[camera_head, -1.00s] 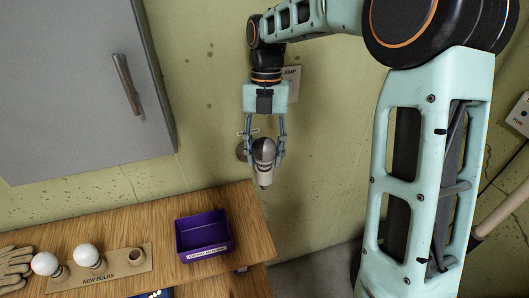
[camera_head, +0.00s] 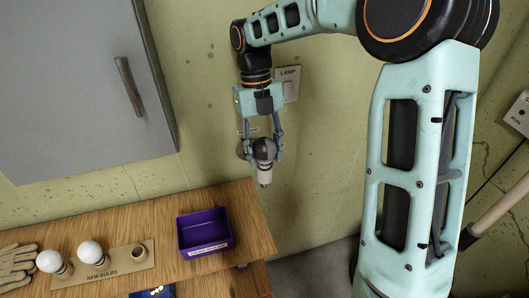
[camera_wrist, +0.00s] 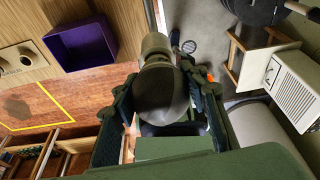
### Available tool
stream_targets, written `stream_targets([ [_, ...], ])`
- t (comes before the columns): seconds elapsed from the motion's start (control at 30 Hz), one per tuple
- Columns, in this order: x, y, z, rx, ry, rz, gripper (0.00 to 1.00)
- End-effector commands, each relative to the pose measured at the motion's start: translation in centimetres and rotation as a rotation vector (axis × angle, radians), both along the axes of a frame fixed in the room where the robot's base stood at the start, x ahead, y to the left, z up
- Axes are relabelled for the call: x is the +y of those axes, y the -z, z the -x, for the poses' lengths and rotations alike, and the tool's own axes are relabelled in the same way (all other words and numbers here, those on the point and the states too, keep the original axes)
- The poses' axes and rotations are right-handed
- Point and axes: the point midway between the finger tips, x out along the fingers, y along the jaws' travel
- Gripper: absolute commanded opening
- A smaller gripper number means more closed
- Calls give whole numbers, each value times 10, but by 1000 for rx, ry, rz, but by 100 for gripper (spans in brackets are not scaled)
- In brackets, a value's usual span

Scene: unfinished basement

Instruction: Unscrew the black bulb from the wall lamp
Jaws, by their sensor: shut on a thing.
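The black bulb (camera_head: 264,150) is dark and rounded, low in front of the wall beside a round dark wall mount (camera_head: 241,151). My gripper (camera_head: 263,155) reaches down from above, shut with one finger on each side of the bulb. A pale grey cylinder (camera_head: 264,177) is at the bulb's lower end; I cannot tell whether the bulb's thread is still in it. In the wrist view the bulb (camera_wrist: 163,95) sits between the fingers, with the cylinder (camera_wrist: 155,45) beyond it. A switch plate labelled LAMP (camera_head: 288,84) is partly behind my wrist.
A wooden bench (camera_head: 120,232) holds an open purple bin (camera_head: 205,234), white bulbs (camera_head: 90,254) on a NEW BULBS holder (camera_head: 140,263), and gloves (camera_head: 17,267). A grey cabinet (camera_head: 80,80) hangs at upper left. The floor right of the bench looks clear.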

Motion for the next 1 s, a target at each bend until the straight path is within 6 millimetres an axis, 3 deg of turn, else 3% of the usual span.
stream_targets([
  [0.03,0,0,0,0,-80,0,16],
  [0.2,0,1,0,4,-134,0,16],
  [0.7,0,0,0,1,-172,-1,16],
  [1.0,0,1,1,6,-308,-3,16],
])
